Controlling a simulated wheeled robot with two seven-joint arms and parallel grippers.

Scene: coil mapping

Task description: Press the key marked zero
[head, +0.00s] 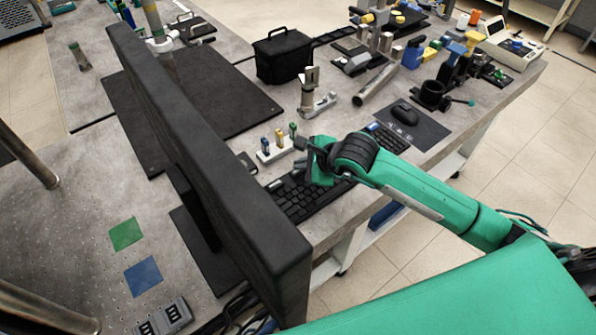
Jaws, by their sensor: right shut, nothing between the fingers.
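A black keyboard (294,205) lies on the grey table in front of a dark monitor. Its keys are too small here to read, so I cannot pick out the one marked zero. My right gripper (303,174) is at the keyboard, its fingers shut and empty. It covers the middle part of the keyboard; a further stretch of keys (388,138) shows beyond my wrist. I cannot tell whether the fingertips touch a key. My left gripper is not in view.
The large monitor (200,160) stands close on the left of the keyboard. A small rack with coloured pieces (277,150) stands just behind my gripper. A mouse (405,112) lies on a dark mat (428,130) to the right. A black bag (283,56) stands farther back.

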